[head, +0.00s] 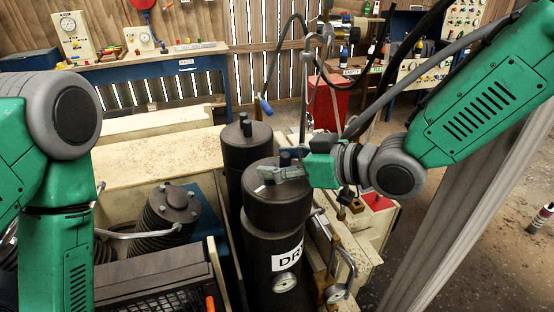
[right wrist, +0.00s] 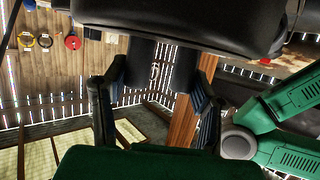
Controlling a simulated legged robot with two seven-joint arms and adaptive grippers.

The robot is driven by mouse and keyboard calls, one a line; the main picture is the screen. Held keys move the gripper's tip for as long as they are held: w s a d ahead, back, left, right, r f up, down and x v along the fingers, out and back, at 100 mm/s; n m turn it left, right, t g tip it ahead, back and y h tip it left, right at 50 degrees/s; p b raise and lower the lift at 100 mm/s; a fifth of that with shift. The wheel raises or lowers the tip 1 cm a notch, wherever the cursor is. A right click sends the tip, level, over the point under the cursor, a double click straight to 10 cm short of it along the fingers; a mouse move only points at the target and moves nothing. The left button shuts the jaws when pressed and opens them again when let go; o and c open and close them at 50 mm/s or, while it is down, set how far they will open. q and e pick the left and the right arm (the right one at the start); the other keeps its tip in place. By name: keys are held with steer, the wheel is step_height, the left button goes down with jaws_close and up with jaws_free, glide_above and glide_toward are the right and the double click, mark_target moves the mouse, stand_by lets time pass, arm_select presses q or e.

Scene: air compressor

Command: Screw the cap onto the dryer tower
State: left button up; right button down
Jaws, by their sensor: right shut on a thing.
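The dryer tower (head: 272,252) is a tall black cylinder with a white "DR" label, upright at the centre of the head view. Its wide black cap (head: 275,208) sits on top of it, with a small knob (head: 285,158) on its upper face. I cannot tell whether a gap is left under the cap. My right gripper (head: 280,172) lies across the cap's top, shut on the knob. In the right wrist view the knob (right wrist: 140,65) shows between the two fingers, with the cap (right wrist: 180,25) above. My left arm shows, but its gripper is out of view.
A second black tower (head: 245,150) with its own top knob stands just behind. A ribbed compressor cylinder (head: 170,210) is at left. Pipes and a gauge (head: 336,293) crowd the tower's right side. A blue workbench (head: 150,82) stands along the back wall.

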arm_select(q)
steer(key=shift+a, duration=0.45)
arm_select(e)
steer(key=shift+a+r, duration=0.1)
steer(key=shift+a, duration=0.35)
arm_select(q)
steer(key=shift+d+r, duration=0.1)
steer(key=shift+d, duration=0.3)
arm_select(e)
steer(key=shift+d, duration=0.35)
steer(key=shift+a, duration=0.1)
arm_select(q)
steer(key=shift+a, duration=0.25)
arm_select(e)
steer(key=shift+a, duration=0.45)
arm_select(q)
steer(key=shift+d+f, duration=0.15)
steer(key=shift+f, duration=0.15)
arm_select(e)
steer(key=shift+d+f, duration=0.25)
steer(key=shift+f, duration=0.25)
arm_select(q)
steer(key=shift+f+b, duration=0.2)
steer(key=shift+b, duration=0.25)
arm_select(e)
steer(key=shift+f, duration=0.3)
